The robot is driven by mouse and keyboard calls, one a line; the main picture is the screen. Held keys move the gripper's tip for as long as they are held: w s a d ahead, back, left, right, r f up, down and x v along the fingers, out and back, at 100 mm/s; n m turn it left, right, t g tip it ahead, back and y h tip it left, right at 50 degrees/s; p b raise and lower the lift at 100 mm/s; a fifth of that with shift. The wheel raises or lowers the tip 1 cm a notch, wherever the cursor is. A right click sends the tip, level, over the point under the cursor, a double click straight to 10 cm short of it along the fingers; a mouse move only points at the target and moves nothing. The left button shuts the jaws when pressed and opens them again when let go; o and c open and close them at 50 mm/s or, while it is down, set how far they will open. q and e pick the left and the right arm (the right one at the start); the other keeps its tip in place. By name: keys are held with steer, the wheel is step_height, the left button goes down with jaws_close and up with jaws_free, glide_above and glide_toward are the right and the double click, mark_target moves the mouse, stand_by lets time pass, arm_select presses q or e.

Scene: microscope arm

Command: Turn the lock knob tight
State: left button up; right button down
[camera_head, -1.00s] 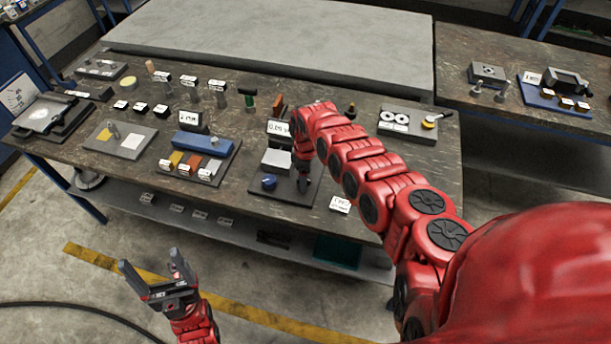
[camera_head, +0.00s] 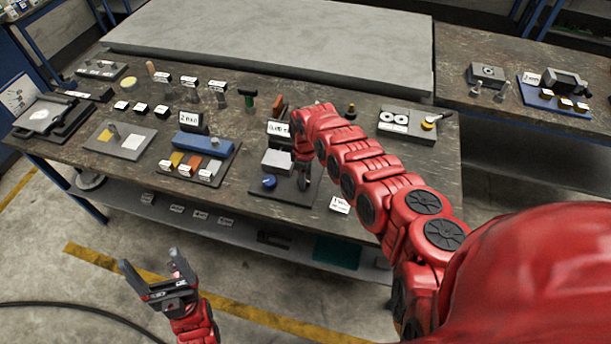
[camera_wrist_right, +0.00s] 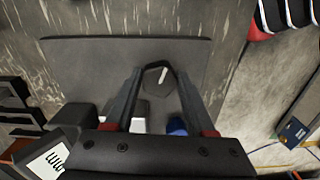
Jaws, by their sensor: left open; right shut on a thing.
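The lock knob (camera_wrist_right: 157,77) is a dark, faceted knob with a white pointer mark, seen between my right fingertips in the right wrist view. My right gripper (camera_wrist_right: 158,80) is shut on it, one finger on each side. In the head view my right gripper (camera_head: 304,181) points down at the right part of a dark base plate (camera_head: 284,194), and it hides the knob there. The plate also shows in the right wrist view (camera_wrist_right: 90,65). My left gripper (camera_head: 150,273) is open and empty, in front of the bench and away from the plate.
A blue knob (camera_head: 269,182) and a pale block (camera_head: 277,160) stand on the same plate, left of my right gripper. A small display (camera_head: 279,130) is behind them. A tray with coloured blocks (camera_head: 222,166) lies further left. A white label (camera_head: 340,204) lies to the right.

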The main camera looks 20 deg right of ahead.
steer(key=m+p, duration=0.1)
steer(key=m, duration=0.3)
steer(key=shift+a, duration=0.1)
steer(key=shift+m, duration=0.7)
steer(key=shift+f+m, duration=0.1)
steer(key=shift+m, duration=0.8)
steer(key=shift+a+f+m+b, duration=0.1)
steer(key=shift+m+b, duration=0.4)
steer(key=m+b, duration=0.2)
steer(key=shift+m, duration=0.3)
steer(key=m+b, duration=0.2)
steer(key=shift+b, duration=0.3)
steer(key=shift+s+m+b, duration=0.1)
steer(key=shift+m+b, duration=0.65)
steer(key=shift+m, duration=0.05)
